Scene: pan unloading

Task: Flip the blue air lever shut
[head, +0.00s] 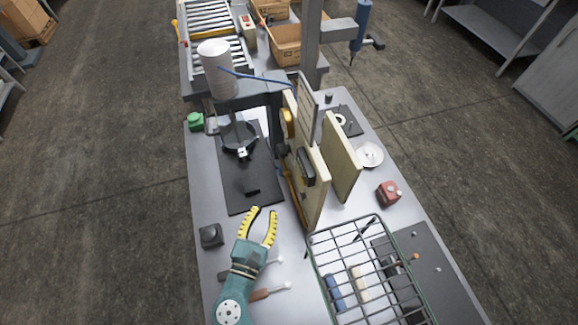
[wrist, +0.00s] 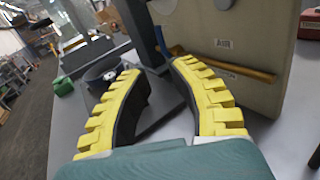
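My gripper (head: 264,212) is open and empty, its yellow ridged fingers apart above the front of the bench. In the wrist view its fingertips (wrist: 158,70) point toward the foot of a cream upright panel (wrist: 240,30). A small blue piece (wrist: 177,50) shows there at the end of a yellow-brown bar, just beyond the right finger; it may be the blue air lever, but its shape and position are too small to tell. Nothing touches it that I can see. In the head view the press with its white cylinder (head: 216,66) stands beyond my gripper.
Cream panels (head: 341,158) stand upright right of the press. A wire basket (head: 362,228) fills the front right. A black block (head: 211,235) lies left of my gripper, and tools lie beside my arm. A blue hose (head: 255,76) runs from the cylinder to the panels.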

